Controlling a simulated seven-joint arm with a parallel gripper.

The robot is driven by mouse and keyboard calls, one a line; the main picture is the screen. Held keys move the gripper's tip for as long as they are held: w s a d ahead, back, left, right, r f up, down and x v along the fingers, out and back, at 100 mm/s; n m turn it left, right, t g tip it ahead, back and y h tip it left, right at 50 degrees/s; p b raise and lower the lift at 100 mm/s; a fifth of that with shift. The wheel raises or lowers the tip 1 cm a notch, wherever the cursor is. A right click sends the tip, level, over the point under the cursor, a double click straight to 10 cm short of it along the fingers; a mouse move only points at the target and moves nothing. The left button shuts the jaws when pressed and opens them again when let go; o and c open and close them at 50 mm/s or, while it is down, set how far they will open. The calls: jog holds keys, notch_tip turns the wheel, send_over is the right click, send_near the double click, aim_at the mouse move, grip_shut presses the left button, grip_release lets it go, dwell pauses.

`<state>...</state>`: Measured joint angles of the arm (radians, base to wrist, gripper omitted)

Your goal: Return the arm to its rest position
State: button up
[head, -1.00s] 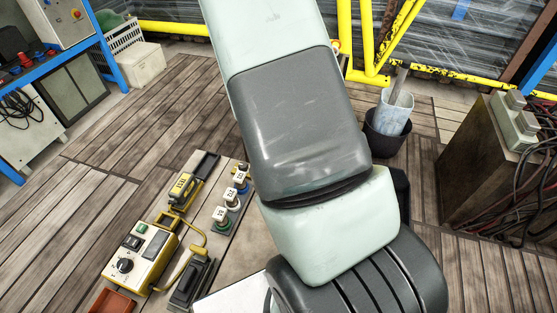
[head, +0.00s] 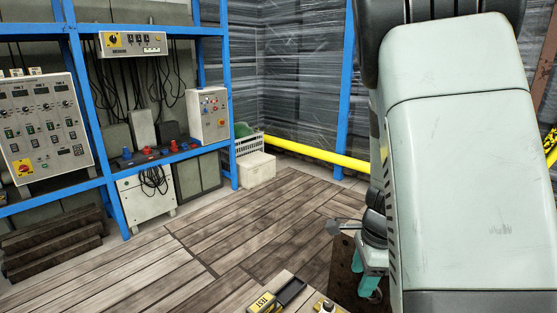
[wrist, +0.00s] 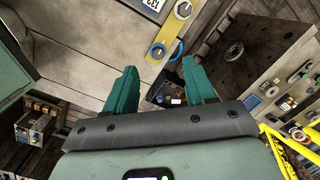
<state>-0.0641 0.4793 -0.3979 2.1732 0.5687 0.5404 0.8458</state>
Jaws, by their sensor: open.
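My arm (head: 455,180) fills the right side of the head view, with its large pale link close to the camera. My gripper (head: 364,278) shows low beside that link, its teal fingers partly hidden by the arm. In the wrist view my gripper (wrist: 160,76) has its two teal fingers well apart, with nothing held between them. A dark object with small coloured parts shows beyond the gap, apart from the fingers.
A yellow tester (head: 265,303) sits on a worktop at the bottom edge. A brown perforated block (head: 343,270) stands just behind my gripper. Blue shelving (head: 72,95) with control boxes is at the left. The plank floor (head: 225,235) between is clear.

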jog(key=s+a+r+n+t, duration=0.1)
jog(key=s+a+r+n, duration=0.25)
jog(key=r, duration=0.35)
jog(key=s+a+r+n+t+y, duration=0.1)
jog(key=s+a+r+n, duration=0.15)
jog(key=r+n, duration=0.3)
jog(key=s+a+r+n+t, duration=0.1)
jog(key=s+a+r+n, duration=0.25)
jog(key=r, duration=0.45)
jog(key=s+r+n+t+h, duration=0.1)
jog(key=s+r+n, duration=0.3)
jog(key=s, duration=0.5)
jog(key=shift+d+n+t+h, duration=0.25)
jog(key=shift+n+t+h, duration=0.15)
jog(key=shift+n, duration=0.85)
